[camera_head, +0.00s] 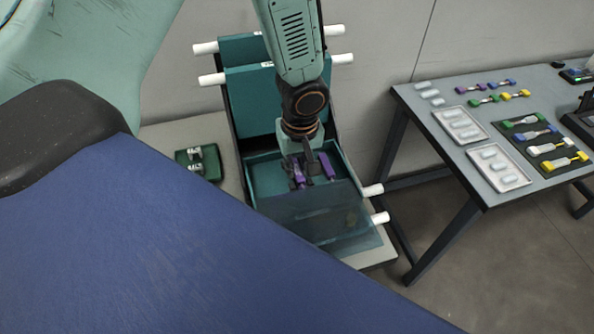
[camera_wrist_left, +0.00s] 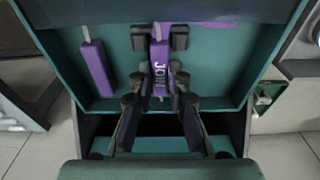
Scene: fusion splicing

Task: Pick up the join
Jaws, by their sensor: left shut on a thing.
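The join is a purple piece with the word JOIN on it (camera_wrist_left: 160,72), in the middle of the left wrist view. It stands in the teal open-topped box (camera_head: 258,180). My left gripper (camera_wrist_left: 159,103) is shut on the join, one finger on each side. In the head view the left gripper (camera_head: 307,168) reaches down into the box, and the purple join (camera_head: 298,178) shows beside its fingers. My right gripper is not in view.
A second purple piece (camera_wrist_left: 97,66) stands in the same box, apart from the join. A dark translucent panel (camera_head: 325,215) covers the box's near part. A small green tray (camera_head: 183,158) sits left of the box. A table (camera_head: 466,177) with trays stands right.

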